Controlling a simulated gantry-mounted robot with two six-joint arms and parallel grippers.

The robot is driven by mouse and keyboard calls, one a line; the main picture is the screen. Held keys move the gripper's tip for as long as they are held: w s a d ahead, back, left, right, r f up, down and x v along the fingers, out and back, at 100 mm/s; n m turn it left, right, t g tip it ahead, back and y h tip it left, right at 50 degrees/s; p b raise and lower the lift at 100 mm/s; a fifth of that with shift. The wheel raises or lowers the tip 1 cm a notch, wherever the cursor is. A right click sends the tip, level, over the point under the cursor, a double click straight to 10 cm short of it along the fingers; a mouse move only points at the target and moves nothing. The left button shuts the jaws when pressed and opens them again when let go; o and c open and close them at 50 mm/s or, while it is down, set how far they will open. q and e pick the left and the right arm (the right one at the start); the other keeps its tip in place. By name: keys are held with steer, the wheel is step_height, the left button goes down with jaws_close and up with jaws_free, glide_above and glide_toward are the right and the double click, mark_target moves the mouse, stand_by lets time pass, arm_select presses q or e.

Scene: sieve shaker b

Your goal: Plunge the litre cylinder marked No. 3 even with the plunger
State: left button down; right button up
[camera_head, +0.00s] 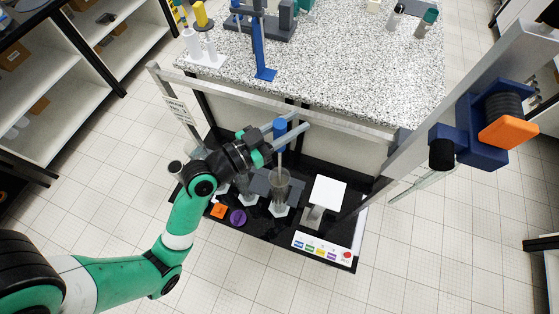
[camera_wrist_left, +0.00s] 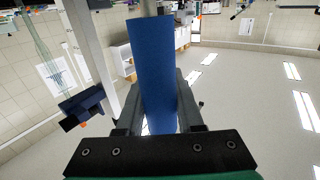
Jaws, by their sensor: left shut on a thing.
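My left gripper (camera_head: 281,132) is shut on the plunger's blue handle (camera_head: 280,125). In the left wrist view the blue handle (camera_wrist_left: 155,75) stands between the fingers. The plunger's thin rod runs down from the handle, upright, towards a clear cylinder (camera_head: 280,187) on a pale foot. The rod's lower end appears to be inside this cylinder, but its depth is hard to tell. More cylinders stand to its left, partly hidden by my left gripper and arm. The number marks on the cylinders are too small to read. My right gripper is not in view.
The cylinders stand on a low black platform (camera_head: 262,232) with an orange block (camera_head: 219,211), a purple disc (camera_head: 238,217) and a white-topped unit (camera_head: 327,193). A metal rail crosses above, before the speckled counter (camera_head: 340,70). A slanted beam carries a blue-and-orange unit (camera_head: 502,132) at right.

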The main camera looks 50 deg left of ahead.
arm_select(q)
steer(key=shift+r, duration=0.35)
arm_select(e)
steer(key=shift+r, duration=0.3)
arm_select(q)
steer(key=shift+r, duration=0.15)
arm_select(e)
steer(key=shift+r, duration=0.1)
arm_select(q)
step_height(320, 180, up, 12)
steer(key=p, duration=1.1)
steer(key=shift+r, duration=0.15)
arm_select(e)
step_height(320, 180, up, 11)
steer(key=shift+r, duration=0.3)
arm_select(q)
step_height(320, 180, up, 10)
steer(key=p, duration=1)
steer(key=shift+r, duration=0.25)
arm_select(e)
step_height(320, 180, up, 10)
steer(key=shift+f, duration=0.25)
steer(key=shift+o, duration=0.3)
